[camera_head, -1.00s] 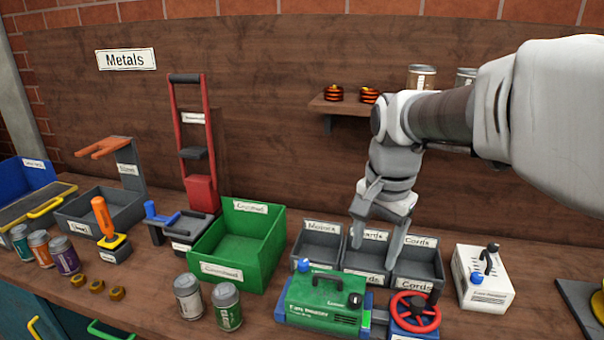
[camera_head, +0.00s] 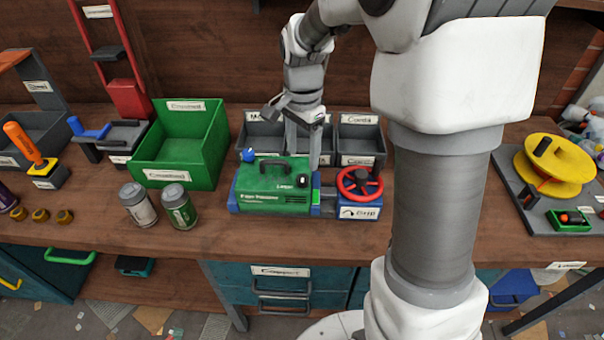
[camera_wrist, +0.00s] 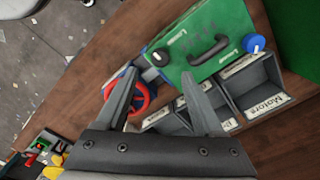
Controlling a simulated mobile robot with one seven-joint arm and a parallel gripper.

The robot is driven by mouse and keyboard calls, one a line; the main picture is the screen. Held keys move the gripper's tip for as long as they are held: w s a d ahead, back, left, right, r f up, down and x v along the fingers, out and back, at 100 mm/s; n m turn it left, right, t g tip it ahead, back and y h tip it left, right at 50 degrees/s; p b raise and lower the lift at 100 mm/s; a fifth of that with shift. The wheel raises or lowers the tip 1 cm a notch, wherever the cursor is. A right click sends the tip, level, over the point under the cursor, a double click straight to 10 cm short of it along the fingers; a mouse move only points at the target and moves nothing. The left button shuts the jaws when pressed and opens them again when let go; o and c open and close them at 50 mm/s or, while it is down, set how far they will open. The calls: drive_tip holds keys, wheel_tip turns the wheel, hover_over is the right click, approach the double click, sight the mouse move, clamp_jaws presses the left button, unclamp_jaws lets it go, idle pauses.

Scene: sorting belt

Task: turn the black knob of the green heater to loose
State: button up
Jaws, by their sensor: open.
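The green heater (camera_head: 262,198) stands on the bench, with a dark handle and a blue knob (camera_head: 245,154) on top. Its black knob (camera_head: 302,181) is at the right end, beside a small white label. My gripper (camera_head: 303,158) is open and empty, pointing down just behind the black knob. In the wrist view the heater (camera_wrist: 213,68) is beyond the fingers. The black knob (camera_wrist: 160,57) lies roughly ahead of the gap of my gripper (camera_wrist: 158,75), with no contact visible. The knob's exact setting is too small to read.
A red handwheel (camera_head: 341,181) on a blue base is close right of the heater. Grey bins (camera_head: 358,145) stand behind, a green crate (camera_head: 150,140) to the left. Two cans (camera_head: 180,215) stand left of the heater. The bench front is clear.

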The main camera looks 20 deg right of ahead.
sight(303, 178)
wheel_tip(303, 178, down, 7)
drive_tip(key=shift+b, duration=0.4)
clamp_jaws()
